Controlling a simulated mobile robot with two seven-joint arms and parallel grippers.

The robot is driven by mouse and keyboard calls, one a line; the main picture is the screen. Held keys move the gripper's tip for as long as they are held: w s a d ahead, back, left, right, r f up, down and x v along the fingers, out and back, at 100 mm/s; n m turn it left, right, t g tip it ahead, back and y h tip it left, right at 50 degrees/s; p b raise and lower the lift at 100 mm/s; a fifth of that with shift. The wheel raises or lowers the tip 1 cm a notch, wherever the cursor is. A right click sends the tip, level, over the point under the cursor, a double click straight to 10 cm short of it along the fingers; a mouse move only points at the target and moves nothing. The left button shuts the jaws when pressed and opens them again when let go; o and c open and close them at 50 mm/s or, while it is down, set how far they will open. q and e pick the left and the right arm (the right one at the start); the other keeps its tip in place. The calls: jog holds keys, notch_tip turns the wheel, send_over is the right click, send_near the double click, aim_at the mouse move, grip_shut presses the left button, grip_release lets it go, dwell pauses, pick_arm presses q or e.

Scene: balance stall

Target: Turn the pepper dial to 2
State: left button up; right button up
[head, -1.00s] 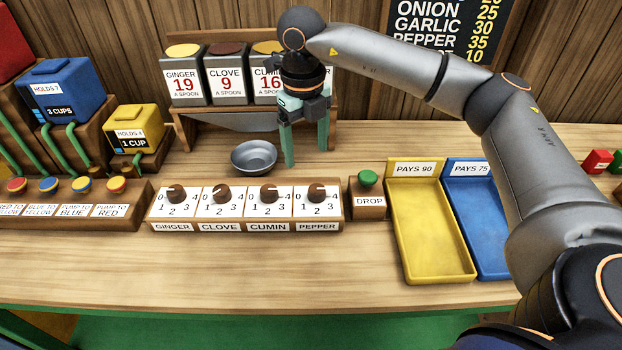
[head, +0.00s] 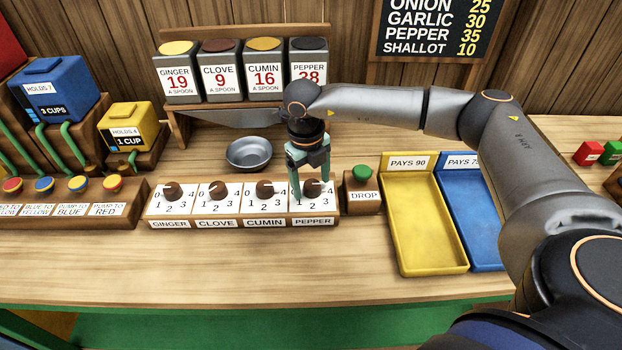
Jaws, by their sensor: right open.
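The pepper dial (head: 312,188) is a round brown knob on a white card marked 0 to 4, at the right end of the row of dials. A PEPPER label (head: 313,222) is on the front below it. My right gripper (head: 311,188) points down at this dial, open, with one teal finger on each side of the knob. The fingers partly cover the card, and I cannot tell surely which number the knob points to or whether the fingers touch it. My left gripper is out of view.
The cumin dial (head: 264,188) is close on the left, and the green DROP button (head: 362,173) close on the right. A grey bowl (head: 249,153) sits behind the dials. Yellow (head: 425,245) and blue trays (head: 483,255) lie right. The counter's front (head: 230,270) is clear.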

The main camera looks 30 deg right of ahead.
grip_shut()
dwell(0.7)
